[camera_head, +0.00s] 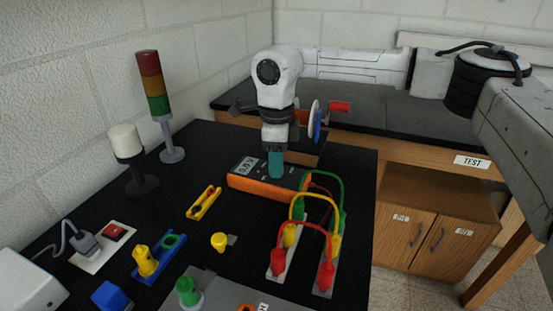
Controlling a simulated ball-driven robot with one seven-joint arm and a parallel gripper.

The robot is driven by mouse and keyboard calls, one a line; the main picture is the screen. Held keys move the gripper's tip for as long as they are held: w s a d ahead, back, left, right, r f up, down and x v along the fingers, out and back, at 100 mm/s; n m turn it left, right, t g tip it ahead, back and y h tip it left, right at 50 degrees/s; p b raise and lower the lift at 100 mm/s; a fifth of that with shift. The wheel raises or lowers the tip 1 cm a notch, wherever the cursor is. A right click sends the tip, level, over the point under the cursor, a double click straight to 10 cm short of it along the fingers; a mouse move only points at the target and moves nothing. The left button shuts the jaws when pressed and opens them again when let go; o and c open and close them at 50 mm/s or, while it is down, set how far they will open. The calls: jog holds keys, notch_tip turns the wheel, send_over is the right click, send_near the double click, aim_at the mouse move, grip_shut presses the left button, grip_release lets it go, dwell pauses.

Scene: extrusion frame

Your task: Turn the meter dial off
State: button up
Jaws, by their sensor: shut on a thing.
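The orange meter (255,184) lies on the black table near its middle, with a dark face. Its small display (245,165) at the left end shows a reading too small to read surely. My gripper (276,163) points down over the meter, right of the display. Its teal fingertips are shut at the meter's face, where the dial sits. The dial itself is hidden by the fingertips, so its setting cannot be told.
Red, yellow and green cables (318,198) arch over plugs just right of the meter. A yellow holder (204,203) lies to its left. A red-yellow-green stack light (155,90) stands at the back left. A blue-rimmed disc with a red handle (339,106) is behind my gripper.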

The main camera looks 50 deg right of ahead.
jog(key=n, duration=0.4)
jog(key=shift+n+p, duration=0.35)
jog(key=shift+n, duration=0.05)
jog(key=n, duration=0.3)
jog(key=shift+n+p, duration=0.3)
jog(key=n, duration=0.4)
jog(key=shift+p, duration=0.35)
jog(key=shift+w+n, duration=0.1)
jog(key=shift+n, duration=1.7)
jog(key=o, duration=1)
jog(key=shift+o, duration=0.2)
